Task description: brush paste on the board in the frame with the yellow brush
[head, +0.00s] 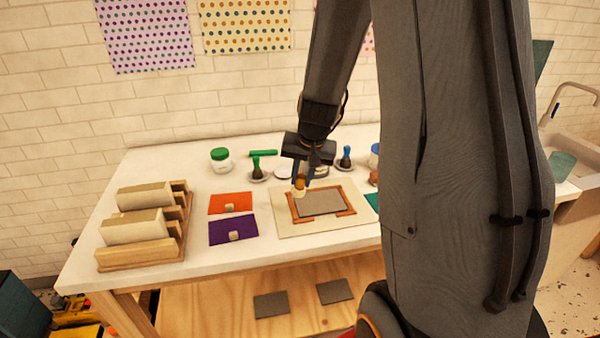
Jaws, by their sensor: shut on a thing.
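My gripper (306,170) is shut on the yellow brush (300,185) and points down over the far left part of the frame. The brush shows a yellow-orange body with a pale lower end. I cannot tell whether its tip touches anything. The grey board (321,203) lies flat inside the orange-brown frame (345,192). The frame rests on a cream mat (283,227) on the white table. No paste can be made out on the board at this size.
A green-handled brush (256,165) and a blue-handled brush (346,157) stand in dishes behind. My arm hides the table's right part.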

